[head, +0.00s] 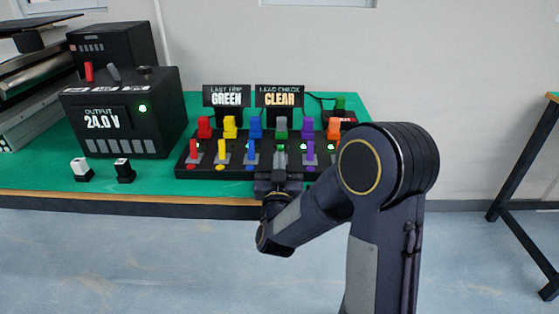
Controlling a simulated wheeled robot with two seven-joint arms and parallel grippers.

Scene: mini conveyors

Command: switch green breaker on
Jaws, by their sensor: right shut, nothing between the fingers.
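The black breaker board (228,174) lies on the green-topped table, with a back row of coloured blocks and a front row of breakers. My right gripper (280,165) is shut and empty, directly in front of the green column. It hides most of the green breaker, so I cannot tell its lever position or whether they touch. Red (194,152), yellow (222,152), blue (251,152) and purple (310,150) levers show nearby. My left gripper is not in view.
Signs behind the board read "LAST TRIP GREEN" (227,97) and "LEAD CHECK CLEAR" (279,96). A black power supply (125,118) reads 24.0 V at left. My right forearm covers the board's front right.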

